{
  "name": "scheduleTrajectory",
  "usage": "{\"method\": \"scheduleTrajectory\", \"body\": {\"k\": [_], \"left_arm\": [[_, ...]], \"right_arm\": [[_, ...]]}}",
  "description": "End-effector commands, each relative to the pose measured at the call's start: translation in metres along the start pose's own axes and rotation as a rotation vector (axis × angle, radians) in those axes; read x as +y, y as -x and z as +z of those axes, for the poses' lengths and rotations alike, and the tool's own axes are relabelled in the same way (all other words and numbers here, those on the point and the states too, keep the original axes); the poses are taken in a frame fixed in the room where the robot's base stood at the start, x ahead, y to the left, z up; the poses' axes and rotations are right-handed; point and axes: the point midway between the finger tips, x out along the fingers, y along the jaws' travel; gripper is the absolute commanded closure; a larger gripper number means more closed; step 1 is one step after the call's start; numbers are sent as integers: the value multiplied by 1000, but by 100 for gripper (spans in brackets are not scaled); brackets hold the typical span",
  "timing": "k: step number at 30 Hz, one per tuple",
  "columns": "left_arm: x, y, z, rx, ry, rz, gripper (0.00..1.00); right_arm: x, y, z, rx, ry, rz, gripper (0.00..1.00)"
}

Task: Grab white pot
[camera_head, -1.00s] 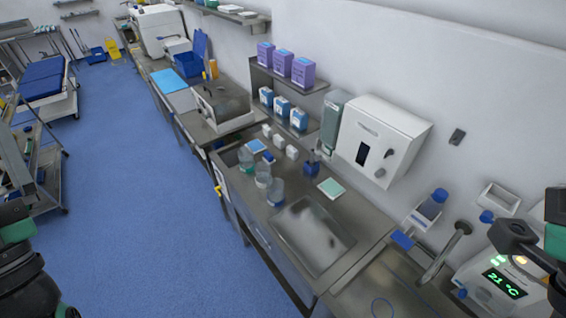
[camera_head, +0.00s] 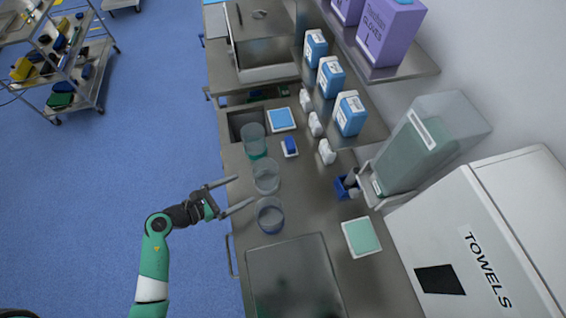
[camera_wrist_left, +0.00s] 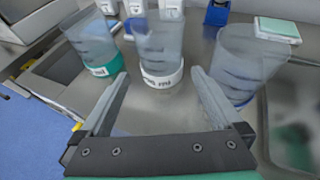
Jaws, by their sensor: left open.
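The white pot is a clear beaker-like pot with a white labelled band at its base (camera_head: 266,177), standing upright on the steel counter (camera_head: 310,215). It is in the middle of a row of three and also shows ahead in the left wrist view (camera_wrist_left: 161,50). My left gripper (camera_head: 245,189) is open and empty at the counter's left edge, fingers pointing toward the white pot. In the left wrist view the pot is beyond the fingertips (camera_wrist_left: 162,82), roughly centred between them. My right gripper is not in view.
A green-banded pot (camera_head: 253,140) stands behind the white pot and a blue-banded pot (camera_head: 270,214) in front. A sink (camera_head: 293,275) lies nearer. White bottles (camera_head: 315,124) and a blue holder (camera_head: 346,186) stand to the right, under a shelf of boxes.

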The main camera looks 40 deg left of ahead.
Motion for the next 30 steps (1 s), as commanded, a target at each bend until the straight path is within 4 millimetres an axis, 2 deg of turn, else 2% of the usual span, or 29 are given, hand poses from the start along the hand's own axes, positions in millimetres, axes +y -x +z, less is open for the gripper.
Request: {"method": "scheduleTrajectory", "body": {"k": [4,9,12,19,27,30], "left_arm": [[0,-12,1,-2,-3,-3,0],[-1,-46,2,-4,-4,-6,0],[0,-60,2,-5,-2,-2,0],[1,-69,4,-6,-1,0,0],[1,-112,4,-7,-1,-1,0],[1,-117,4,-5,0,0,0]], "right_arm": [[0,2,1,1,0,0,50],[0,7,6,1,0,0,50],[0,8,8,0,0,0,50],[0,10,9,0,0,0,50],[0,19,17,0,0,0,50],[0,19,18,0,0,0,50]]}}
